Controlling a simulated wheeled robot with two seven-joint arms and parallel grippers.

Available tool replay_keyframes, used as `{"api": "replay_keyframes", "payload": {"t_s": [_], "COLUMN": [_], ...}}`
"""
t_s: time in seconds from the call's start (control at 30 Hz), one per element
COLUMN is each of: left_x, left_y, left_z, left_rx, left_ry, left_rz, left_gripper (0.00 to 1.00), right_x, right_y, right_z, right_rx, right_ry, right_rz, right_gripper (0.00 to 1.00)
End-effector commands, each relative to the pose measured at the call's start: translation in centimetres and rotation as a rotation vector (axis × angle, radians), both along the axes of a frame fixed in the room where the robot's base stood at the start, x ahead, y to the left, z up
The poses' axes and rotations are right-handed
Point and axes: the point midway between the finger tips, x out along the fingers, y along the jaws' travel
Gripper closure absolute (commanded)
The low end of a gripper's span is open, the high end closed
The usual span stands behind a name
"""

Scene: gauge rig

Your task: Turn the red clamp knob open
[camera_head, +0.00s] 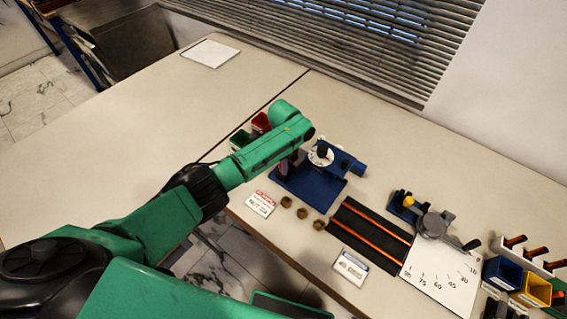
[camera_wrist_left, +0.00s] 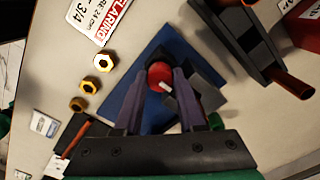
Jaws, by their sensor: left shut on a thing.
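The red clamp knob (camera_wrist_left: 160,76) has a white mark on its face and shows in the left wrist view, between the two fingers of my left gripper (camera_wrist_left: 163,84). The fingers are shut on the knob. In the head view my green left arm reaches over the blue rig (camera_head: 318,190), and the left gripper (camera_head: 286,168) is largely hidden under the arm. The knob is hidden there. The rig's blue base plate (camera_wrist_left: 128,97) also shows in the left wrist view. My right gripper is not in view.
Several brass nuts (camera_head: 302,213) and a label card (camera_head: 262,203) lie in front of the rig. A black mat with orange rods (camera_head: 372,228) and a bending tool (camera_head: 432,222) are to the right. Red (camera_head: 261,122) and green bins (camera_head: 240,139) stand behind the arm. The table's back left is mostly clear.

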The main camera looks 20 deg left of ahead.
Motion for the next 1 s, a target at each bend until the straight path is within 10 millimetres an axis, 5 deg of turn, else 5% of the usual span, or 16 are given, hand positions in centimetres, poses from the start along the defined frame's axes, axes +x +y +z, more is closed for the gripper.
{"api": "replay_keyframes", "payload": {"t_s": [0.03, 0.07, 0.1, 0.53, 1.0], "left_x": [0.2, 0.2, 0.2, 0.1, 0.2], "left_y": [0.0, 0.0, 0.0, -0.1, 0.0], "left_z": [0.2, 0.2, 0.2, 1.1, 11.8], "left_rx": [-0.001, -0.002, -0.002, -0.002, -0.002], "left_ry": [-0.006, -0.006, -0.006, -0.003, -0.008], "left_rz": [0.001, 0.001, 0.0, -0.001, -0.001], "left_gripper": [1.0, 0.57, 0.48, 0.48, 0.48], "right_x": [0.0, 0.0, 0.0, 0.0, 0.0], "right_y": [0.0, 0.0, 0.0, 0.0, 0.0], "right_z": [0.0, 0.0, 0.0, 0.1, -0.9], "right_rx": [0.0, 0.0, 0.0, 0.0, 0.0], "right_ry": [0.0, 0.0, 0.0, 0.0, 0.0], "right_rz": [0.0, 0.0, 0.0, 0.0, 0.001], "right_gripper": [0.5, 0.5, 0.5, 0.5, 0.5]}}
